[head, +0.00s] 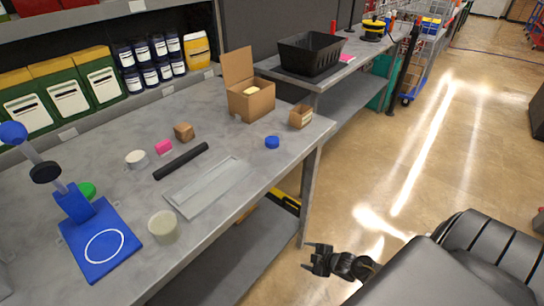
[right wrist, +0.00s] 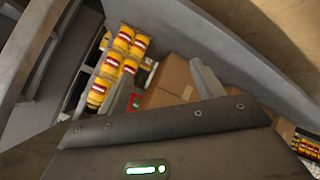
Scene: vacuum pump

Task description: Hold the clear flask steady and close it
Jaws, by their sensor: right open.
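A squat, pale translucent container (head: 163,227), possibly the clear flask, stands upright near the table's front edge. Whether its top is open or covered is hard to tell. A blue round cap (head: 272,142) lies near the table's right end, a white round piece (head: 135,158) farther left, and a green round piece (head: 87,190) by the blue stand. My right gripper (head: 309,257) is open and empty, off the table's front edge and well right of the container. My left gripper is out of view.
A blue stand (head: 95,243) with a tilted arm is at the left. A black bar (head: 181,161), a grey tray (head: 206,187) and an open cardboard box (head: 250,101) are on the table. Yellow-and-red cans (right wrist: 112,68) and cardboard boxes (right wrist: 172,80) are on a shelf below.

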